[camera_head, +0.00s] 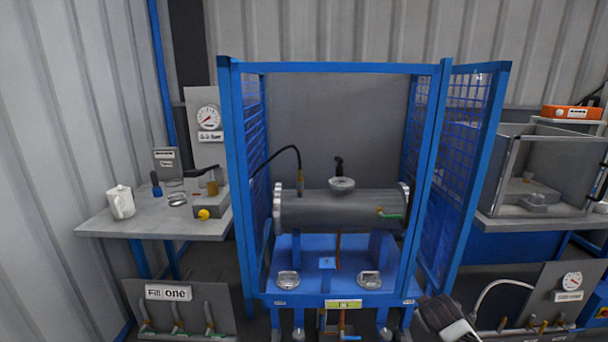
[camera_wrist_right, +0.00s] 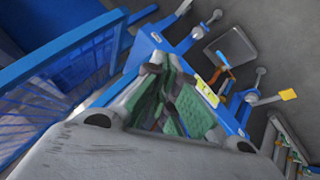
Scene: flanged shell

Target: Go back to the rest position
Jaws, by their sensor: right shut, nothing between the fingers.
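My right gripper (camera_head: 448,318) shows at the bottom of the head view, right of centre, in front of the blue caged stand and apart from it. In the right wrist view, its green-padded fingers (camera_wrist_right: 172,100) are together with nothing between them. My left gripper is in neither view. The grey flanged shell (camera_head: 340,211) lies horizontally inside the blue cage (camera_head: 335,67). A round metal fitting (camera_head: 342,184) sits on its top.
The cage door (camera_head: 464,150) stands open at the right, close behind my right gripper. A side table (camera_head: 155,222) with a white jug (camera_head: 121,202) is at the left. A grey cabinet (camera_head: 545,170) is at the right. Pipe panels stand low on both sides.

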